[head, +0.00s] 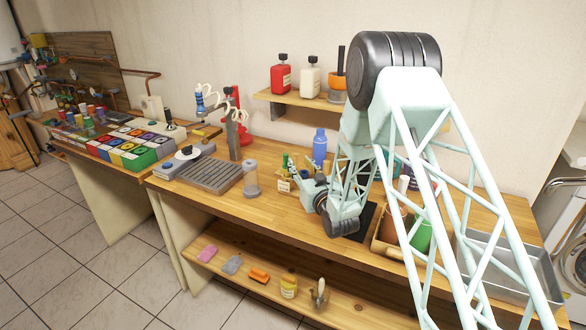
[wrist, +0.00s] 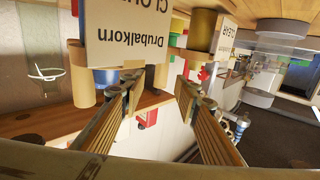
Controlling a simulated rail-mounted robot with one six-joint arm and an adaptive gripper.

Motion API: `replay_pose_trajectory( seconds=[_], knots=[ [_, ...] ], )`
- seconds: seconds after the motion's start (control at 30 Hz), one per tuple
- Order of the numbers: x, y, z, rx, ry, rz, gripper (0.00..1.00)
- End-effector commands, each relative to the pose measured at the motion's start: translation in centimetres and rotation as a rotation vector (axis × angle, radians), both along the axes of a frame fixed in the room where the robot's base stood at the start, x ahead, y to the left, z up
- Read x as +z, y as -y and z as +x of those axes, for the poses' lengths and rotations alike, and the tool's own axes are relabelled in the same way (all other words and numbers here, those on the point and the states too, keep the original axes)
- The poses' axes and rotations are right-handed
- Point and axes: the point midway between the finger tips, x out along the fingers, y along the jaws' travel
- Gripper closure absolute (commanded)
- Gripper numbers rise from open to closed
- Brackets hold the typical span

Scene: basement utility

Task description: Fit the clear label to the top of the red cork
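My gripper (wrist: 160,88) is open, with its two ribbed fingers apart and nothing held between them. In the head view my gripper (head: 299,180) is low over the middle of the workbench, beside a small group of labelled items. A white card reading CLEAR (wrist: 228,40) stands at the upper right of the wrist view, beyond the right fingertip. A larger white card reading Drubalkorn and CLOUDY (wrist: 122,30) is near the left fingertip; I cannot tell whether they touch. I cannot make out the red cork for certain in either view.
A metal tray (head: 548,284) is at the right. The bench front (head: 245,208) is clear.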

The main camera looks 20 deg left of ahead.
Motion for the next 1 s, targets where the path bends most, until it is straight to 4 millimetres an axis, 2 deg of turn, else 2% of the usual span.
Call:
replay_pose_trajectory(
  seconds=[0.27, 0.7, 1.0],
  knots=[
    [0.1, -0.8, 0.8, 0.0, 0.002, 0.001, 0.71],
    [0.3, -3.3, 3.7, 0.0, 0.001, 0.0, 0.71],
    [0.3, -3.5, 3.8, 0.0, 0.0, 0.0, 0.71]
  ],
)
